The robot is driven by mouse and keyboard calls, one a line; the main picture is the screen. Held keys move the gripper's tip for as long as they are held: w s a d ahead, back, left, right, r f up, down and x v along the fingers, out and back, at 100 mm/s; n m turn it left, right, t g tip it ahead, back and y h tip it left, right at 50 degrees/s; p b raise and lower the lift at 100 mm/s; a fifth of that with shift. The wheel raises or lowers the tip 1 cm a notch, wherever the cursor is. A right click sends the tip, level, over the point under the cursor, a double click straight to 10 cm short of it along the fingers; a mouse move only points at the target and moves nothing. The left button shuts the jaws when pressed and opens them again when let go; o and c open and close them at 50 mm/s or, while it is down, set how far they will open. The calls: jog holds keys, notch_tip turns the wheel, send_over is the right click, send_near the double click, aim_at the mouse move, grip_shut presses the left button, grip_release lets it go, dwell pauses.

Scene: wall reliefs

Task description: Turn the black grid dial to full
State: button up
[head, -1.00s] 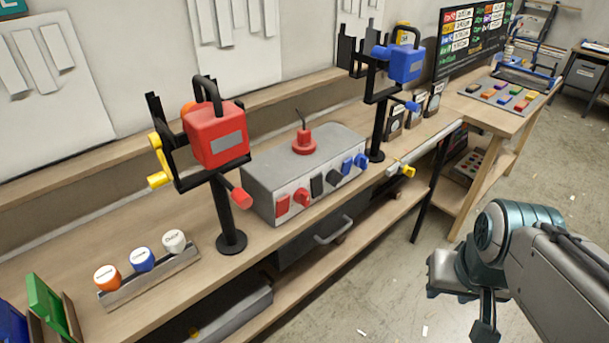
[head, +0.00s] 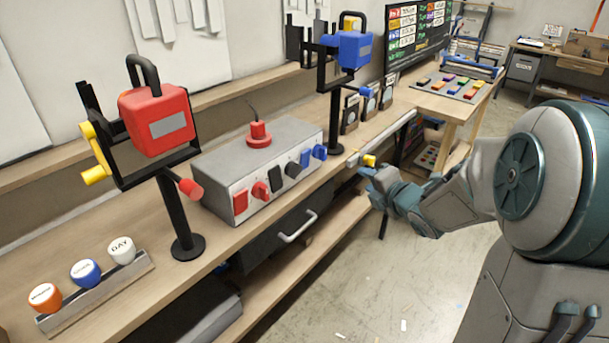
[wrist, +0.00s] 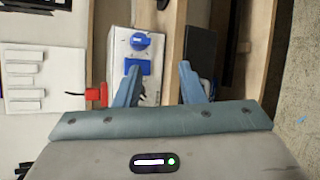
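The black dial (head: 292,170) is on the front of the grey control box (head: 225,168), just right of a black switch (head: 276,178), in the head view. I cannot read its setting. My gripper (head: 374,186) is to the right of the box, clear of the dial. In the wrist view my gripper (wrist: 159,68) is open with nothing between its fingers. The blue dial (wrist: 141,41) and blue switch (wrist: 138,67) show beyond the fingers; the black dial is hidden there.
A red lamp on a stand (head: 155,120) is left of the box and a blue lamp (head: 347,48) is behind it at right. A yellow knob (head: 369,160) is by my gripper. A drawer handle (head: 298,228) sticks out below.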

jog(key=s+a+f+n+g+y+b, duration=0.1)
jog(key=a+f+n+y+b, duration=0.15)
jog(key=a+n+y, duration=0.4)
jog(key=n+g+y+p, duration=0.1)
jog(key=n+y+p, duration=0.1)
jog(key=n+p, duration=0.15)
send_near(299, 173)
jog(key=shift+n, duration=0.3)
jog(key=x, duration=0.8)
jog(key=shift+w+a, duration=0.2)
grip_shut()
